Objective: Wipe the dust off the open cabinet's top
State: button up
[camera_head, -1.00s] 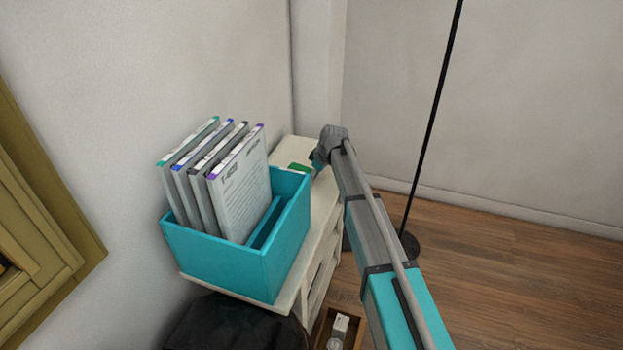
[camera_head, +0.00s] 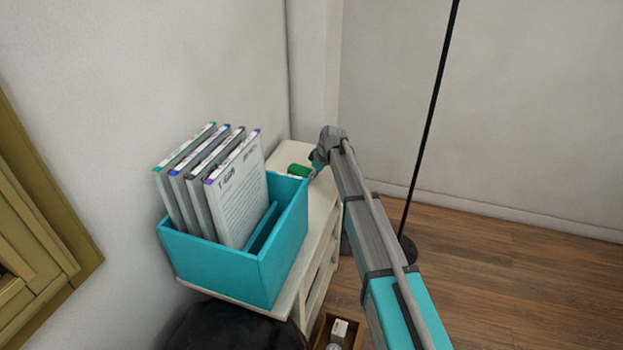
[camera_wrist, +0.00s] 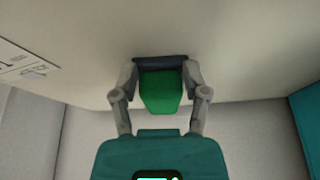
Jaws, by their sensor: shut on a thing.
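The cabinet's cream top (camera_head: 290,155) runs along the wall, behind and beside a teal box. Its front side has open shelves. My gripper (camera_head: 315,166) is at the far part of this top and is shut on a green wiping tool (camera_head: 298,172). In the wrist view my gripper (camera_wrist: 160,72) has its two fingers on either side of the green tool (camera_wrist: 160,92), which has a dark blue edge at its far end. The tool is at or just over the cream surface (camera_wrist: 230,50); contact cannot be told. No dust can be made out.
A teal box (camera_head: 225,272) with several upright folders (camera_head: 235,195) stands on the near part of the top. A dark lamp pole (camera_head: 428,125) rises to the right. A printed sheet (camera_wrist: 25,62) shows at left in the wrist view. A wooden drawer or tray (camera_head: 325,330) is below.

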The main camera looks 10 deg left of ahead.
jog(key=shift+w+d, duration=0.1)
jog(key=shift+w, duration=0.45)
jog(key=shift+w+r, duration=0.1)
jog(key=shift+r, duration=0.05)
jog(key=shift+r+p, duration=0.2)
jog(key=shift+p, duration=0.25)
jog(key=shift+r+p, duration=2.55)
jog(key=shift+r, duration=0.05)
jog(key=shift+r+p, duration=1.5)
jog(key=shift+p, duration=0.05)
